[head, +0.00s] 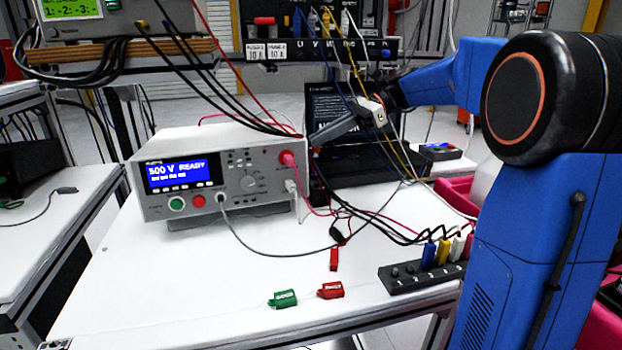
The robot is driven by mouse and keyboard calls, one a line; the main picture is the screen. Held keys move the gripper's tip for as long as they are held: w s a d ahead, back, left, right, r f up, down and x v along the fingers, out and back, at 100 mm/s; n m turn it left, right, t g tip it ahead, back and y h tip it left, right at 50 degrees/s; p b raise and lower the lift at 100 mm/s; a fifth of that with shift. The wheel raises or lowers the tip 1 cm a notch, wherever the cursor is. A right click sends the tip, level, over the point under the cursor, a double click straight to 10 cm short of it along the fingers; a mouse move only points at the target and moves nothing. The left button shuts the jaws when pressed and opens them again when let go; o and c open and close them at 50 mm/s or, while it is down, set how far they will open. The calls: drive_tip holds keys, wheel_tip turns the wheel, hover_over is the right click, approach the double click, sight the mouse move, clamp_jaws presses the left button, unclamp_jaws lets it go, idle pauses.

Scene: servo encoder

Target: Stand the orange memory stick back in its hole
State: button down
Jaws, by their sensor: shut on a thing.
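My gripper (320,140) is in the head view, just behind the right end of the grey test instrument. Its grey fingers point left and slightly down, above the table. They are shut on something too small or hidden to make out. I cannot pick out an orange memory stick for certain. A black block (398,286) with a row of round holes lies at the table's right front. Blue, yellow, white and red plugs stand at its far right side, and several holes at its left look empty. My gripper is far behind and to the left of this block.
Green (283,298) and red (330,290) connectors lie at the front, with another red piece (333,259) behind. Cables cross the table's middle and hang near my arm. The white table's front left (170,290) is clear.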

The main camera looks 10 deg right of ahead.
drive_tip(key=w+f, duration=0.3)
drive_tip(key=w, duration=0.2)
drive_tip(key=shift+f, duration=0.4)
drive_tip(key=shift+s+f, duration=0.1)
drive_tip(key=shift+f, duration=0.55)
drive_tip(key=shift+f, duration=1.1)
drive_tip(key=c, duration=1.8)
unclamp_jaws()
drive_tip(key=v, duration=1.7)
drive_tip(key=shift+d, duration=0.2)
